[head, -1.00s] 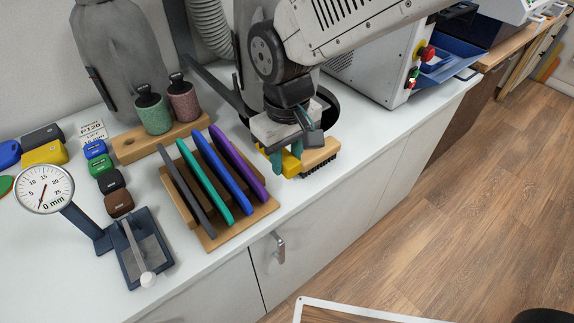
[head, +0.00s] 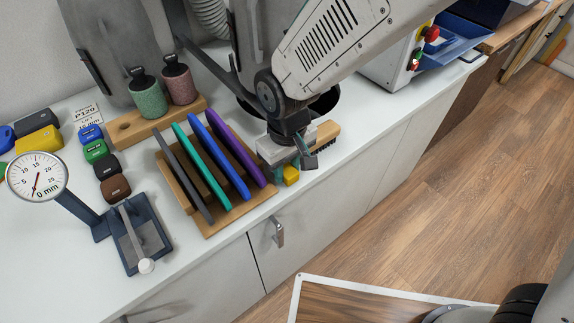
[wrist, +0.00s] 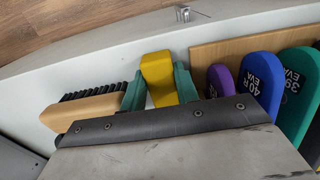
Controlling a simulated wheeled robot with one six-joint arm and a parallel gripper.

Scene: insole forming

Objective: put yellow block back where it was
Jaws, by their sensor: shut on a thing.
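The yellow block (head: 291,174) is held between the teal fingers of my gripper (head: 292,164), near the front edge of the white counter, just right of the insole rack. In the wrist view the block (wrist: 158,75) sits between the two teal fingertips (wrist: 160,90), with the purple insole on its right and a brush on its left. My gripper is shut on it. The housing hides part of the block, and its height above the counter is hard to tell. Another, larger yellow block (head: 38,141) lies at the far left of the counter.
The wooden rack (head: 222,218) holds grey, teal, blue and purple insoles close to my gripper. A wooden brush (head: 326,132) with black bristles lies close on the other side. A dial gauge (head: 37,179) and several small blocks (head: 96,151) stand left. Front-left counter is mostly clear.

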